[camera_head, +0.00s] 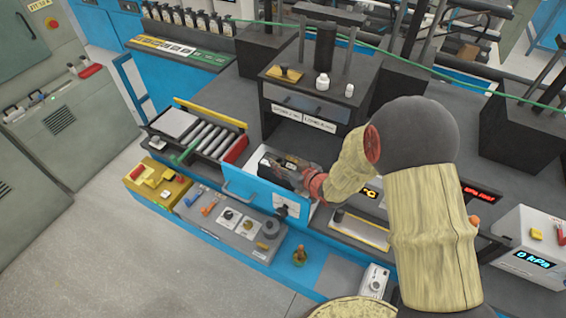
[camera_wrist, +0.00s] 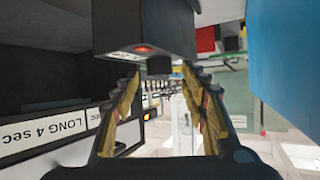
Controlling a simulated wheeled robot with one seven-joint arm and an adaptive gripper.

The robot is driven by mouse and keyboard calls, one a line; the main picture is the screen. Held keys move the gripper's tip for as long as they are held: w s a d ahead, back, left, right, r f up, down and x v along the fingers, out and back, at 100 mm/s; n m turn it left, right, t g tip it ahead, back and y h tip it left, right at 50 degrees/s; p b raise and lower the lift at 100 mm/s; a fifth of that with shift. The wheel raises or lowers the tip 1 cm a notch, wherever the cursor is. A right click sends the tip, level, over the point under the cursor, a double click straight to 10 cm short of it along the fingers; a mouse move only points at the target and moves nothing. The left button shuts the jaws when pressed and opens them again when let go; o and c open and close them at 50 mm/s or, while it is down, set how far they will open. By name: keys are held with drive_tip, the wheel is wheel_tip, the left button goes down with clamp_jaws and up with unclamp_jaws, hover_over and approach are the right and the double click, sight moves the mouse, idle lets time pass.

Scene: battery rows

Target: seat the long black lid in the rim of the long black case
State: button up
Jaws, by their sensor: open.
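My gripper (camera_head: 283,168) is at the open blue-fronted drawer (camera_head: 262,192), low over its opening. The wrist view shows my gripper (camera_wrist: 162,80) open, its two yellow-padded fingers well apart. No held object shows between them. A dark block (camera_wrist: 145,28) with a red light fills the upper middle of the wrist view, just beyond the fingertips; whether it touches them I cannot tell. My gripper and wrist hide much of the drawer's inside. I cannot make out the long black lid or the long black case with certainty in either view.
The dark cabinet (camera_head: 275,97) behind the drawer carries a label reading LONG (camera_head: 319,123). A roller tray (camera_head: 205,138) with a red end stands left. A grey panel with knobs (camera_head: 235,222) lies in front. A white kPa box (camera_head: 540,247) stands right. A green cable crosses behind.

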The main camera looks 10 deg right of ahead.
drive_tip(key=shift+r, duration=0.2)
drive_tip(key=p+v, duration=0.2)
drive_tip(key=v, duration=1)
drive_tip(key=s+d+r+m+g+h, duration=0.1)
drive_tip(key=s+d+r+m+h, duration=0.15)
drive_tip(key=d+r, duration=0.35)
drive_tip(key=s+d+r+m+h, duration=0.1)
drive_tip(key=d+r+h, duration=0.3)
drive_tip(key=r, duration=0.5)
drive_tip(key=s+a+r+m+g, duration=0.1)
drive_tip(key=s+r+g, duration=0.1)
drive_tip(key=s, duration=0.8)
drive_tip(key=s+a+r+m+g, duration=0.1)
drive_tip(key=s+r, duration=0.4)
drive_tip(key=s, duration=0.5)
drive_tip(key=shift+s+a+r+g, duration=0.15)
drive_tip(key=shift+s+a+g, duration=0.1)
drive_tip(key=shift+a+g, duration=0.45)
drive_tip(key=shift+d, duration=0.15)
